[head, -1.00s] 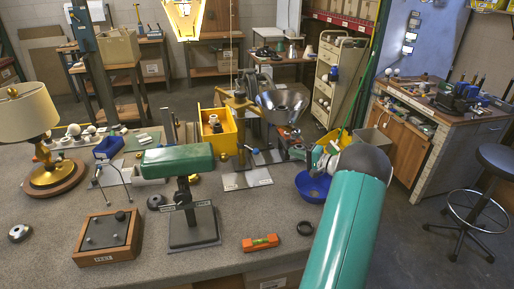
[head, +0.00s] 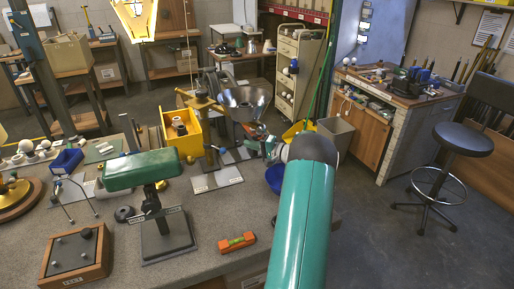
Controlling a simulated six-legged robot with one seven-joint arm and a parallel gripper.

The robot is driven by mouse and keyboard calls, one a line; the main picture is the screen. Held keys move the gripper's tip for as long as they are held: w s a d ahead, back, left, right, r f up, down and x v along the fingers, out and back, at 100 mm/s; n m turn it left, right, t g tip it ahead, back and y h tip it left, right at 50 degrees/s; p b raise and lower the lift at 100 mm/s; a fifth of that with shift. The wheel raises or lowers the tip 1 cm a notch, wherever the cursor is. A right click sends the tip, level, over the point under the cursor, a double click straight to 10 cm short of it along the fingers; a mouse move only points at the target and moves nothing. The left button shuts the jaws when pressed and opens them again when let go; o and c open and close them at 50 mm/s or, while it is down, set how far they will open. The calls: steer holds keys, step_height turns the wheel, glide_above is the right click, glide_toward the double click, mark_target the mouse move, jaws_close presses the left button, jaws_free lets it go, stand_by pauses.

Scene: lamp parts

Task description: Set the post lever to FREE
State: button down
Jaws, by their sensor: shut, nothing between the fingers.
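A metal bowl-shaped reflector (head: 246,101) is beside the post. My gripper (head: 266,148) is right of the lever, apart from it, with nothing visible held. It looks shut, small and partly hidden by my arm's rounded joint.
A blue bowl (head: 273,177) is partly behind my arm. A green-shaded lamp (head: 145,170) stands left on a dark base. A yellow bin (head: 182,133) is left of the post. An orange level (head: 237,242) lies at the front edge. Bench surface between them is clear.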

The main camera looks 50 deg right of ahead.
mark_target(215, 147)
steer(key=w+a+f, duration=0.1)
steer(key=w+a, duration=0.3)
steer(key=shift+w+a, duration=0.3)
steer(key=shift+a, duration=0.05)
steer(key=shift+a, duration=0.25)
stand_by(0.4)
